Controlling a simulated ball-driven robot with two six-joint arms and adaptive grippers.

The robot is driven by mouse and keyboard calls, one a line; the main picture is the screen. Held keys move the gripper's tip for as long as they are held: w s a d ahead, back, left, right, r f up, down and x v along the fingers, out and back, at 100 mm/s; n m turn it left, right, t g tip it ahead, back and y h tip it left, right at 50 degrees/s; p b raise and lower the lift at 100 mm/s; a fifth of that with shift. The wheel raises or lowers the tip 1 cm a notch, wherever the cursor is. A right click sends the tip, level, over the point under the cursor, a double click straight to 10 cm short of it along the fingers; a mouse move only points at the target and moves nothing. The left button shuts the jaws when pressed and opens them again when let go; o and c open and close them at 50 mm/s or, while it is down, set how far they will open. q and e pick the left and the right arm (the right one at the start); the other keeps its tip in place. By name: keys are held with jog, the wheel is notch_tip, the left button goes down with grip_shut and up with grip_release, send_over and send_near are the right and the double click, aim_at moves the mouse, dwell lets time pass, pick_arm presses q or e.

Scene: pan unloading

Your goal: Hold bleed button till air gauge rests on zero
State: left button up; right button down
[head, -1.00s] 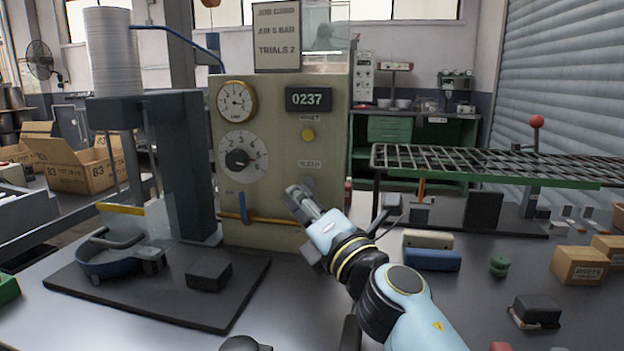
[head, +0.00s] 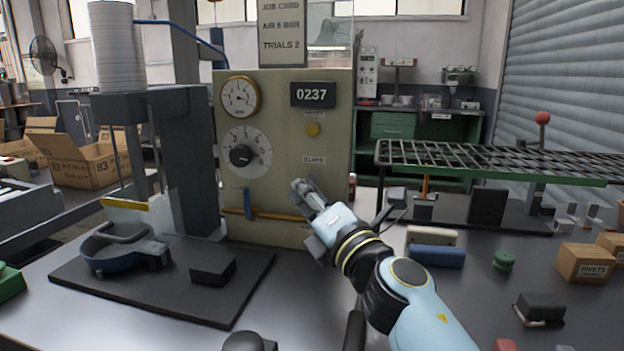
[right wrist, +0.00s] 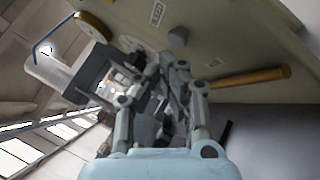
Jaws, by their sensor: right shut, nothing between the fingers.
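The tan panel (head: 285,210) stands at the middle of the bench. Its brass-rimmed air gauge (head: 240,97) is at upper left; its needle is too small to read surely. The BLEED label (head: 313,160) is at the panel's lower right. My right gripper (head: 303,186) is shut and empty just below that label, close to the panel face, and covers the spot beneath it. In the right wrist view a grey round button (right wrist: 178,37) stands out from the panel beyond the fingers, seemingly the bleed button; the gripper looks apart from it. My left gripper is not in view.
A large dial (head: 247,152), a 0237 display (head: 313,94) and a yellow button (head: 312,130) are on the panel. An orange pipe (head: 280,215) with a blue lever (head: 249,204) runs low across it. A black press (head: 185,165) stands left.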

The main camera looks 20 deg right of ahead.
jog(key=shift+w+d, duration=0.1)
dwell(0.5)
jog(key=shift+w+d, duration=0.15)
jog(key=shift+w, duration=0.1)
jog(key=shift+w+d, duration=0.25)
jog(key=shift+w, duration=0.1)
dwell(0.7)
jog(key=shift+s, duration=0.1)
dwell(1.9)
jog(key=shift+s+a, duration=0.5)
jog(key=shift+s, duration=0.15)
